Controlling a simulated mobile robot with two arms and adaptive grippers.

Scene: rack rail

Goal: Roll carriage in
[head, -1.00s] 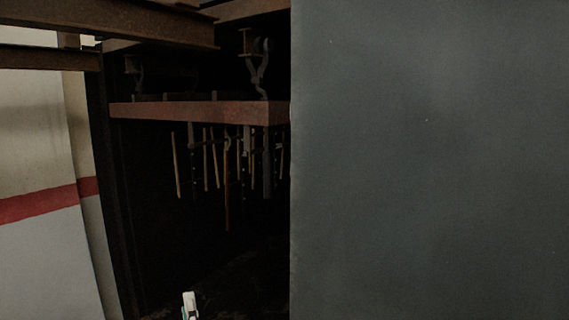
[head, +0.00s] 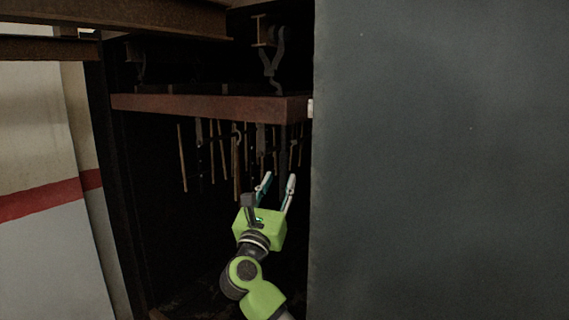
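The carriage shows as a reddish-brown beam (head: 210,107) that hangs from dark hooks (head: 274,62) inside a dark opening. Several thin tools (head: 236,165) hang below the beam. My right gripper (head: 278,180) is raised in front of the opening, below the beam's right end. Its two fingers are spread apart with nothing seen between them. It looks apart from the beam, though the depth is hard to judge. My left gripper is not in view.
A large dark grey panel (head: 440,160) fills the right side, close to the gripper. Rusty overhead rails (head: 120,18) run across the top left. A pale wall with a red stripe (head: 40,200) stands at the left. The opening's interior is very dark.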

